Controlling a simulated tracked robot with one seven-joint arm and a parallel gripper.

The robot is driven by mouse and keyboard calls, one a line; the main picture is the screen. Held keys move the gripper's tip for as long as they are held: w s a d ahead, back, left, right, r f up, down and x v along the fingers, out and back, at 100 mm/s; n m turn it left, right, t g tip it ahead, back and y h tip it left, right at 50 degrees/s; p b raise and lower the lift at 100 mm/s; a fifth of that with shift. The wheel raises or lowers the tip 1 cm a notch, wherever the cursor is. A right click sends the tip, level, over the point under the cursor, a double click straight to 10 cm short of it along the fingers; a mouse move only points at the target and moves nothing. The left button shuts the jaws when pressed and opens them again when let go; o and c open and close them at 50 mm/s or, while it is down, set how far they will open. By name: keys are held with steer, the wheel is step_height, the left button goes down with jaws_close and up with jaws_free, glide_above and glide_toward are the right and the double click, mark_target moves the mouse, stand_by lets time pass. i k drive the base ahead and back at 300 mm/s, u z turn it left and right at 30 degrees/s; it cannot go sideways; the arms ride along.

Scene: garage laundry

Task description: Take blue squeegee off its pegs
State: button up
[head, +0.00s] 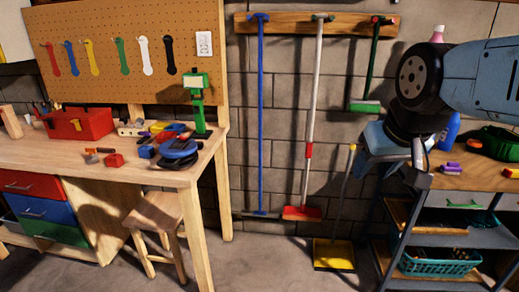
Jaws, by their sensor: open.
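The blue squeegee (261,120) hangs upright on the wall, left of the other hanging tools. The top of its long blue pole is at the wooden peg rail (290,22), and its wide, thin head is low, near the floor. How the pegs hold it is too small to tell. My arm comes in from the right edge. My gripper (418,180) points down in front of the shelf at the right, well to the right of the squeegee and apart from it. It is open, and I see nothing held in it; its fingers show only partly.
A white pole with a red head (302,213) and a short green tool (365,105) hang from the same rail. A yellow dustpan (333,255) stands on the floor. A workbench (185,180) and stool (155,213) are left, a shelf cart (445,240) right.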

mark_target(260, 215)
steer(key=z, duration=0.05)
steer(key=k, duration=0.35)
steer(key=z, duration=1.45)
steer(key=i, duration=1.25)
steer(key=u, duration=1.9)
steer(key=i, duration=1)
steer(key=z, duration=0.05)
